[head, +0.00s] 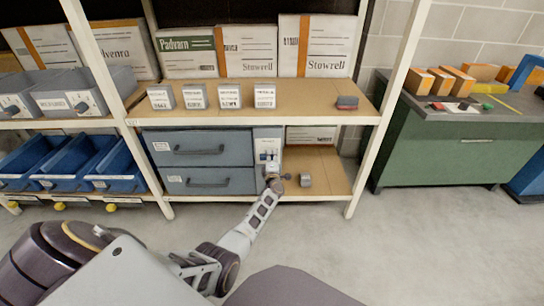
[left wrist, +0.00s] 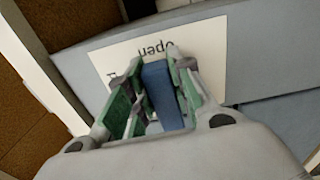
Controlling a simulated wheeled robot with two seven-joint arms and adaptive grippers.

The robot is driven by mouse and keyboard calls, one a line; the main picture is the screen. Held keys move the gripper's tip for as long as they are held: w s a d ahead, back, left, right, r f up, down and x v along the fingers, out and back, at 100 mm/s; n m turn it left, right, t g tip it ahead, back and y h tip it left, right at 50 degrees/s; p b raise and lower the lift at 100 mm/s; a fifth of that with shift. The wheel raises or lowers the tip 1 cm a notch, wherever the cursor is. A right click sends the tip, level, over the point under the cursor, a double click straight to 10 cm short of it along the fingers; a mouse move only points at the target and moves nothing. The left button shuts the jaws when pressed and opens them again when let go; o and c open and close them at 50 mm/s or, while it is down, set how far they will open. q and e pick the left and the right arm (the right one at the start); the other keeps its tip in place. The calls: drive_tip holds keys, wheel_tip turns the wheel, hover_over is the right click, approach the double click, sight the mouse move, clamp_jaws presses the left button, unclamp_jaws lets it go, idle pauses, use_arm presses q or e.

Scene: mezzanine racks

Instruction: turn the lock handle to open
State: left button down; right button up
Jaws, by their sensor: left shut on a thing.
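The lock handle is a blue bar (left wrist: 163,95), seen in the left wrist view between the green-padded fingers of my left gripper (left wrist: 156,72). The gripper is shut on it. Behind it is a white label (left wrist: 112,62) on a grey panel, with the word "Open" upside down in that view. In the head view my left gripper (head: 272,174) is at the narrow grey lock panel (head: 268,136), right of two blue-grey drawers. The gripper covers much of the handle there, so its exact angle is hard to tell. My right gripper is not in view.
The two drawers (head: 200,148) sit on the rack's lower level. A small grey object (head: 305,180) stands right of my gripper on the lower shelf (head: 330,168). A white rack post (head: 386,110) rises further right. A green workbench (head: 440,145) stands beyond it.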

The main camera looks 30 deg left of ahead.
use_arm(q)
drive_tip(key=shift+d+f+m, duration=0.1)
drive_tip(key=shift+f+m, duration=0.05)
drive_tip(key=shift+m, duration=0.15)
drive_tip(key=c, duration=1.2)
unclamp_jaws()
drive_tip(key=shift+c, duration=0.2)
drive_tip(key=shift+s+d, duration=0.1)
drive_tip(key=shift+s, duration=0.05)
drive_tip(key=v, duration=0.7)
